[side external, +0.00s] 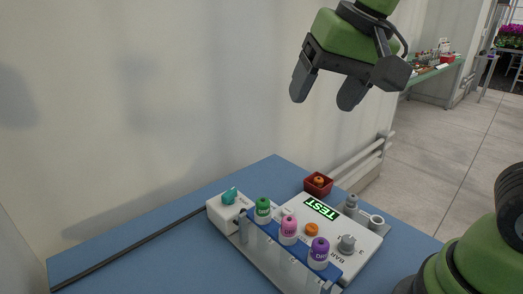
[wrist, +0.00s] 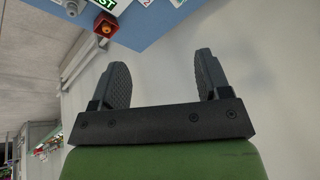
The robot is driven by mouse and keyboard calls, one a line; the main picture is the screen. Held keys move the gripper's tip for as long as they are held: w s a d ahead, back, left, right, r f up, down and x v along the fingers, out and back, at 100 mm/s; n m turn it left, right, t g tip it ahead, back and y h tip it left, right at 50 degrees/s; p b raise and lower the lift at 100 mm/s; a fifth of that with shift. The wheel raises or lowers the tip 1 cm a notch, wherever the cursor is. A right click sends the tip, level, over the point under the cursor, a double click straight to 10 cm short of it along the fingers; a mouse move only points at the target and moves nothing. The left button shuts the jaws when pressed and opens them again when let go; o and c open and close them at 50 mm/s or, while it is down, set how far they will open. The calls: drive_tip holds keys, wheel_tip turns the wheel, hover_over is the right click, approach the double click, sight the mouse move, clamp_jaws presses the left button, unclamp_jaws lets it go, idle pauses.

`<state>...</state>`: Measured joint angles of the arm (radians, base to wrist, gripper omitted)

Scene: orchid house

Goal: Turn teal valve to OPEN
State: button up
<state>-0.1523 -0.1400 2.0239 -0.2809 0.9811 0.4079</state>
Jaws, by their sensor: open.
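The teal valve (side external: 229,196) is a small teal handle on a white block at the left end of the device on the blue table. Its position marking is too small to read. My gripper (side external: 324,98) is open and empty, high above the table and well apart from the valve, up and to its right in the side view. In the wrist view my gripper (wrist: 161,78) shows two spread dark fingers with nothing between them. The valve is not in the wrist view.
The white panel (side external: 365,243) has a green TEST display (side external: 322,208) and a grey knob (side external: 346,244). Green (side external: 263,208), pink (side external: 289,228) and purple (side external: 319,252) capped bottles stand in a rack before it. A red box (side external: 317,184) sits behind.

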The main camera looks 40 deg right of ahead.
drive_tip(key=w+a+f+n+g, duration=0.2)
drive_tip(key=w+n, duration=0.1)
drive_tip(key=w, duration=0.5)
drive_tip(key=n+g, duration=0.3)
drive_tip(key=n, duration=0.3)
hover_over(229, 192)
drive_tip(key=shift+h, duration=0.3)
wheel_tip(229, 192, down, 14)
drive_tip(key=shift+r, duration=0.25)
wheel_tip(229, 192, down, 9)
drive_tip(key=shift+f, duration=0.1)
drive_tip(key=c, duration=0.9)
